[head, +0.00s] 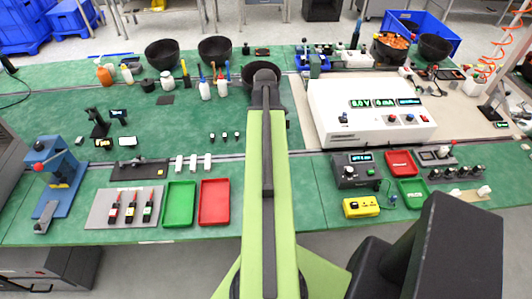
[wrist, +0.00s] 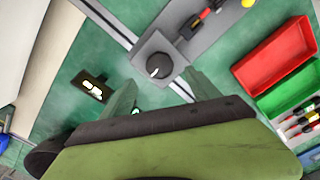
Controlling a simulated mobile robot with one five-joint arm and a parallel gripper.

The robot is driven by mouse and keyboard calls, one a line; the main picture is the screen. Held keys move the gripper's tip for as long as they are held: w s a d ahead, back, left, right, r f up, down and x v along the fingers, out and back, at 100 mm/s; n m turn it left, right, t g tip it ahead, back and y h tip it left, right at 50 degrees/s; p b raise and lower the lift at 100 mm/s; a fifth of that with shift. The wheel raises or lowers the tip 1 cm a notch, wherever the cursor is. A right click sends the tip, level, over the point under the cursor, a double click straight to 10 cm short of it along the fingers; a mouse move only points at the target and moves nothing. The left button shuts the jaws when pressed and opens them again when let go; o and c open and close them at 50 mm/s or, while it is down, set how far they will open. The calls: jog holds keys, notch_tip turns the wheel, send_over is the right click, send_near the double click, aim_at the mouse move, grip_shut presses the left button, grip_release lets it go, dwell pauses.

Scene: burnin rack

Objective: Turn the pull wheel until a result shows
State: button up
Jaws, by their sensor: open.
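A round dark grey wheel (wrist: 157,64) with a light pointer mark sits on a grey plate (wrist: 222,35) in the wrist view. A small dark display (wrist: 93,89) with bright marks, too blurred to read, lies left of it. My gripper (wrist: 158,94) is open, its two fingers apart and empty. The wheel shows just beyond the gap between the fingertips; I see no contact. In the head view my arm covers the middle of the bench. The gripper, the wheel and this display cannot be made out there.
A red tray (head: 214,202), a green tray (head: 181,204) and a grey rack (head: 101,207) of red-tipped tools stand left of my arm. A large white instrument (head: 368,124) and a dark knob box (head: 352,171) stand to the right. Black bowls (head: 215,50) are behind.

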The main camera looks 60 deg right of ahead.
notch_tip(320, 180, down, 6)
jog(key=b, duration=0.4)
jog(key=shift+f+b, duration=0.15)
jog(key=shift+b, duration=0.2)
jog(key=c, duration=1.4)
jog(key=shift+o, duration=0.2)
jog(key=shift+d, duration=0.2)
jog(key=shift+a, duration=0.1)
